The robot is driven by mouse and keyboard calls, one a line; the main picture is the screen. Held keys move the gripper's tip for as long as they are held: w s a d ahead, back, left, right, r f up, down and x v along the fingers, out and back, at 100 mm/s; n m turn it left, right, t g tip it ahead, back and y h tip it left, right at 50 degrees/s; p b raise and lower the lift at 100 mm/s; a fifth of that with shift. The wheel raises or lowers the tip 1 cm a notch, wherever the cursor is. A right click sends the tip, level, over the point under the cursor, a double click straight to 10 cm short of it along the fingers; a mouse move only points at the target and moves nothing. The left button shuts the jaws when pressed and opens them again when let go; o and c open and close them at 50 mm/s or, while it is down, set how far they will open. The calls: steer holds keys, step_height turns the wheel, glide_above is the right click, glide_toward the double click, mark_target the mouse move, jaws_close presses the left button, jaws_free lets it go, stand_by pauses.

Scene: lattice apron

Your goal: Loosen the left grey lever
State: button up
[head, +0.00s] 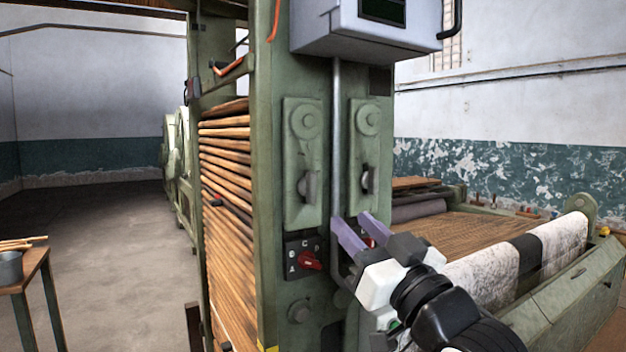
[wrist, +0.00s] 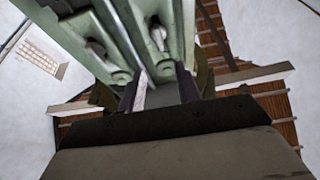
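The left grey lever (head: 308,187) hangs roughly upright on the left pale green plate (head: 302,150) of the machine post. A matching right grey lever (head: 369,180) sits on the right plate. My gripper (head: 351,219) is below the levers and nearer the right plate, its two purple fingers spread with nothing visible between them. It touches neither lever as far as I can see. In the wrist view my gripper (wrist: 161,92) also shows open, with two levers beyond the fingertips, one at the left (wrist: 96,50) and one near the middle (wrist: 158,36); I cannot tell which is which.
A red rotary knob (head: 310,261) on a black lettered plate sits below the left lever. A second red part is partly hidden behind my gripper. A vertical pipe (head: 337,130) runs between the plates, under a grey box (head: 365,28). Open floor (head: 105,240) lies left.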

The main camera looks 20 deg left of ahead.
mark_target(314, 184)
steer(key=p+x, duration=0.4)
steer(key=x, duration=0.8)
steer(key=shift+s, duration=0.1)
steer(key=shift+d, duration=0.1)
jaws_close()
